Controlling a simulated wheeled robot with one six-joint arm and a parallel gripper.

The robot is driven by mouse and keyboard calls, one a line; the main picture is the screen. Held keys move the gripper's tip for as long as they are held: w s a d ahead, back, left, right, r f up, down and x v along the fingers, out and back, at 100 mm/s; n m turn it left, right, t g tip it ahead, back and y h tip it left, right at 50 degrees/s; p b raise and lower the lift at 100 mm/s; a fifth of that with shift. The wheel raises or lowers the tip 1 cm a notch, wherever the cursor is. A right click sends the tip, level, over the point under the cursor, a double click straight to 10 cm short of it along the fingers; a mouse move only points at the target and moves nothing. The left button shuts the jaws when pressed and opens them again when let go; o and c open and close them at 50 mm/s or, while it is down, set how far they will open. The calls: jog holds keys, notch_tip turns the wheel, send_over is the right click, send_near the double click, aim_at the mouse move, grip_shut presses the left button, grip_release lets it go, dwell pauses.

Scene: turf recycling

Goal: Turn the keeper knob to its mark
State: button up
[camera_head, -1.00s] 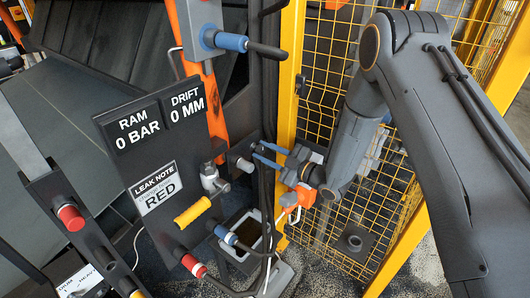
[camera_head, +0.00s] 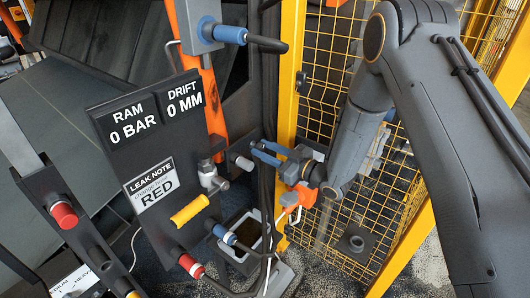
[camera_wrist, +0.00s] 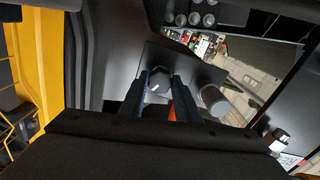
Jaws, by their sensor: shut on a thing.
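A dark panel (camera_head: 112,159) stands at the left centre with RAM 0 BAR and DRIFT 0 MM readouts and a LEAK NOTE label reading RED. A short grey knob (camera_head: 242,163), seemingly the keeper knob, sticks out by the panel's right edge. My gripper (camera_head: 257,151) reaches it from the right with blue fingers. In the wrist view the two fingers of my gripper (camera_wrist: 163,90) stand either side of the knob's pale end (camera_wrist: 158,83) and are shut on it. I cannot make out its mark.
A yellow handle (camera_head: 190,210), a red-capped knob (camera_head: 190,265) and a blue-collared handle (camera_head: 229,238) stick out below. A blue-collared lever (camera_head: 232,35) is above. A yellow mesh fence (camera_head: 330,90) stands behind my arm. Hoses hang beside my gripper.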

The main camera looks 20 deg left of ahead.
jog(key=m+b, duration=0.1)
jog(key=m, duration=0.5)
jog(key=shift+m, duration=0.3)
jog(key=m, duration=0.6)
jog(key=shift+f+b, duration=0.1)
jog(key=shift+b, duration=0.25)
jog(key=shift+m, duration=0.4)
jog(key=o, duration=1)
jog(key=shift+o, duration=0.2)
jog(key=shift+d, duration=0.1)
jog(key=b+v, duration=0.1)
jog(key=v, duration=0.6)
jog(key=shift+d+b, duration=0.35)
jog(key=shift+b, duration=0.05)
